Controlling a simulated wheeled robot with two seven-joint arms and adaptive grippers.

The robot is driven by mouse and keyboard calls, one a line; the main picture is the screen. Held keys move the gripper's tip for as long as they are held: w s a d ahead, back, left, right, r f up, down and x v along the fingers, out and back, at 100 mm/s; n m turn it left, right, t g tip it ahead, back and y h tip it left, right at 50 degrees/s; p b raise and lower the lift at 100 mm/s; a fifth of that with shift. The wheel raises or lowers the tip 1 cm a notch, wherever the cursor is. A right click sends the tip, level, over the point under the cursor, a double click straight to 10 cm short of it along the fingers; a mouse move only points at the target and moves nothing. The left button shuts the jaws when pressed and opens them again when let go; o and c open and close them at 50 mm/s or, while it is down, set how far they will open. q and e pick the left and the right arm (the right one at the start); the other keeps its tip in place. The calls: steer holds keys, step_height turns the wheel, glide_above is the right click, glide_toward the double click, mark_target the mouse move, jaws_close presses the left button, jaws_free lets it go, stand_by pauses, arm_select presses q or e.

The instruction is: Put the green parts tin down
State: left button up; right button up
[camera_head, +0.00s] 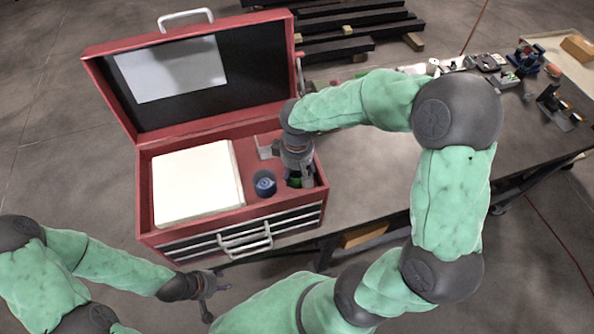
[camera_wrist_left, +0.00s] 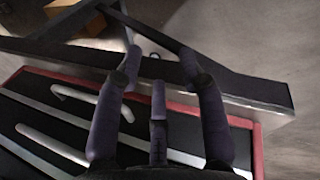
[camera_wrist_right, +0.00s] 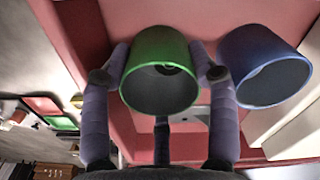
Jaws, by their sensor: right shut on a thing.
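The green parts tin (camera_wrist_right: 160,70) is between the fingers of my right gripper (camera_wrist_right: 164,72), which is shut on it in the right wrist view. In the head view only a small piece of the green tin (camera_head: 294,182) shows under my right gripper (camera_head: 300,178), inside the red toolbox's top compartment. Whether the tin touches the compartment floor cannot be told. My left gripper (camera_head: 212,288) is in front of the toolbox, low and empty. In the left wrist view its fingers (camera_wrist_left: 160,62) are spread apart.
The open red toolbox (camera_head: 143,190) stands on the table (camera_head: 375,180). In its compartment are a white block (camera_head: 195,185) and a blue tin (camera_head: 265,183), close beside the green tin; the blue tin also shows in the right wrist view (camera_wrist_right: 262,65). Small parts (camera_head: 485,62) lie at the back right.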

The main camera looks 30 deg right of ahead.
steer(key=shift+f, duration=0.15)
steer(key=shift+f, duration=0.1)
steer(key=o, duration=1.2)
steer(key=shift+c, duration=0.2)
step_height(320, 180, up, 12)
steer(key=shift+r, duration=0.2)
